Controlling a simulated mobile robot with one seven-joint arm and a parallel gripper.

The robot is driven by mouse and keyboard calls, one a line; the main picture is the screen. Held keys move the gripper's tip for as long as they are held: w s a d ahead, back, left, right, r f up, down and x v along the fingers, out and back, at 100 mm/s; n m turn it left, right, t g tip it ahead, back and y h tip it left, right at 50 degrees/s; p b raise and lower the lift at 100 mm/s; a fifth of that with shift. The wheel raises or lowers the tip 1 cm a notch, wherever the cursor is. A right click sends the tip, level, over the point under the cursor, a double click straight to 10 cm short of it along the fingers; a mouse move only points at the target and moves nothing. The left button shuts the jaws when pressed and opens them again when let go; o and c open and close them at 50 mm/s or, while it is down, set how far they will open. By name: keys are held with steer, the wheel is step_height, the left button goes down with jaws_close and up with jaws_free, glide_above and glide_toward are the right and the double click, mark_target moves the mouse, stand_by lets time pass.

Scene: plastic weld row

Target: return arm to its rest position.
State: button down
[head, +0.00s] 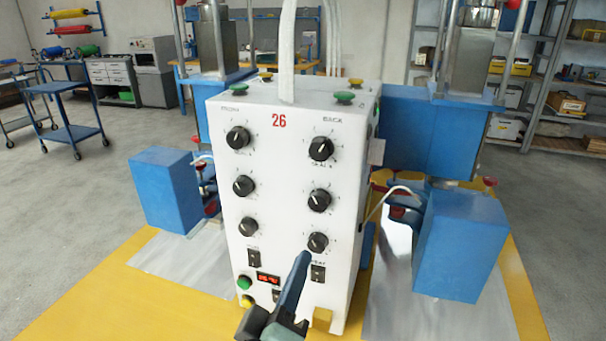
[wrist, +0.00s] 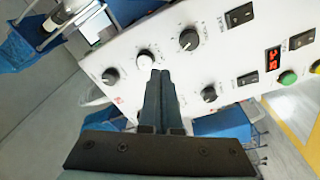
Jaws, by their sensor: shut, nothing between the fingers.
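My gripper (head: 303,258) is in the lower middle of the head view, in front of the white control box (head: 279,185). Its fingers are shut together with nothing between them. In the head view the tips show just below and left of the lower right knob (head: 317,243). My arm's rest position is not marked in either view.
The box carries several black knobs, switches, a red display (head: 268,280) and a green button (head: 244,283). Blue machine blocks stand left (head: 165,190) and right (head: 462,245) of it, on a yellow table (head: 95,300). A blue cart (head: 72,110) stands behind left. Grey floor is open at left.

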step_height(320, 180, up, 22)
steer(key=d+m+t+y+p, duration=0.1)
steer(key=m+t+p, duration=0.2)
steer(key=m+t, duration=0.15)
steer(key=s+r+m+t+y+p, duration=0.1)
steer(key=s+r, duration=0.4)
steer(key=r, duration=0.5)
steer(key=s+r+m+t+y+p, duration=0.2)
steer(key=s+r, duration=0.3)
steer(key=r, duration=0.6)
steer(key=shift+s+a+m+t+y, duration=0.15)
steer(key=shift+s+m+t+y, duration=0.25)
steer(key=shift+t+y, duration=0.35)
steer(key=shift+r, duration=0.1)
